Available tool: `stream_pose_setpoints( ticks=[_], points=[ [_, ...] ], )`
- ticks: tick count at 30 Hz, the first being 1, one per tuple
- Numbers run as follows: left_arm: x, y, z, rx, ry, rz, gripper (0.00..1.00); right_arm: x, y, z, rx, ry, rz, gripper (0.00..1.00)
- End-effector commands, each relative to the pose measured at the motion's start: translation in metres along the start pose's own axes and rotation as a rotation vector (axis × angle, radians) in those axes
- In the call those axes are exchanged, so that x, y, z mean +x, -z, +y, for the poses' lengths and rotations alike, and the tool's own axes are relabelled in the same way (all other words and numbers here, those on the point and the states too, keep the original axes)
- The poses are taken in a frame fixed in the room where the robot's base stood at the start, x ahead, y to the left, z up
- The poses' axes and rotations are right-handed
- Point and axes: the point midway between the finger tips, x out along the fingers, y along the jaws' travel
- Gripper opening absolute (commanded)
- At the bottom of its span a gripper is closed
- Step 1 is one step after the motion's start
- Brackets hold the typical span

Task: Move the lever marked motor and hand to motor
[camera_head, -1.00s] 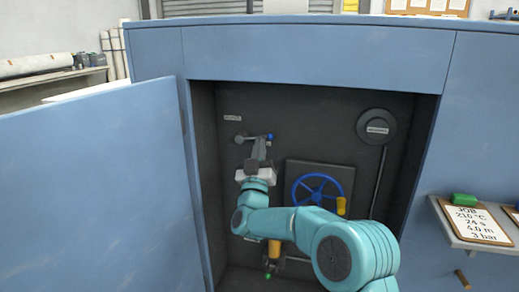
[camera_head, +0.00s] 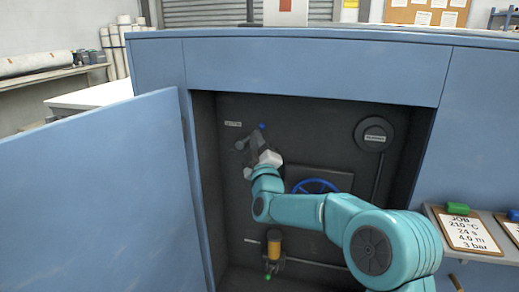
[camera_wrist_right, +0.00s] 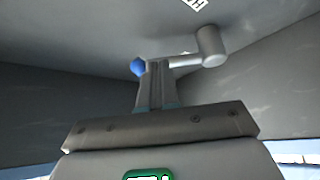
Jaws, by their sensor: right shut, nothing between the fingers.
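The lever is a grey arm on a round hub, with a blue knob (camera_head: 262,126) at its end. It is mounted in the upper left of the dark recess, just below a small white label (camera_head: 233,124) too small to read. In the head view the knob stands up and right of the hub. My right gripper (camera_head: 254,141) is shut and empty, its fingertips just under the knob. In the right wrist view the shut fingers (camera_wrist_right: 155,80) overlap the lever arm (camera_wrist_right: 183,61) beside the knob; I cannot tell whether they touch. My left gripper is out of view.
An open blue door (camera_head: 100,190) stands on the left. A blue handwheel (camera_head: 316,185) is partly behind my right arm. A round dark dial (camera_head: 374,134) is at upper right, and an amber-bodied fitting (camera_head: 274,249) is low in the recess. A shelf with a clipboard (camera_head: 468,231) is outside right.

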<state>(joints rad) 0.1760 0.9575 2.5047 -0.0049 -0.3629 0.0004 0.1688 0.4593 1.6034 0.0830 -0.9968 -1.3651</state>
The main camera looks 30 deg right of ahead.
Motion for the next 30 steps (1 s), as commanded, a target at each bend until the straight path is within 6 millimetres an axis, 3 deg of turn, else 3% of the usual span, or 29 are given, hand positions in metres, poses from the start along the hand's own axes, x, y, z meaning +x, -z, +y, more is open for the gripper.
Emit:
stream_pose_setpoints(
  ticks=[6, 18, 20, 30],
  points=[
    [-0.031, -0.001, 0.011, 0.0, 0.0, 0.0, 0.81, 0.011, 0.016, 0.009, -0.169, 0.114, 0.0, 0.0],
    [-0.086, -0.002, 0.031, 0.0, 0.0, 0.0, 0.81, 0.024, 0.035, 0.007, -0.46, 0.309, 0.0, 0.0],
    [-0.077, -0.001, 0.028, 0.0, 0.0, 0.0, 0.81, 0.02, 0.03, 0.002, -0.455, 0.304, -0.001, 0.0],
    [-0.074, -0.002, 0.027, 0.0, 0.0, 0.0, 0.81, 0.019, 0.028, 0.002, -0.452, 0.302, 0.0, 0.0]
  ],
)
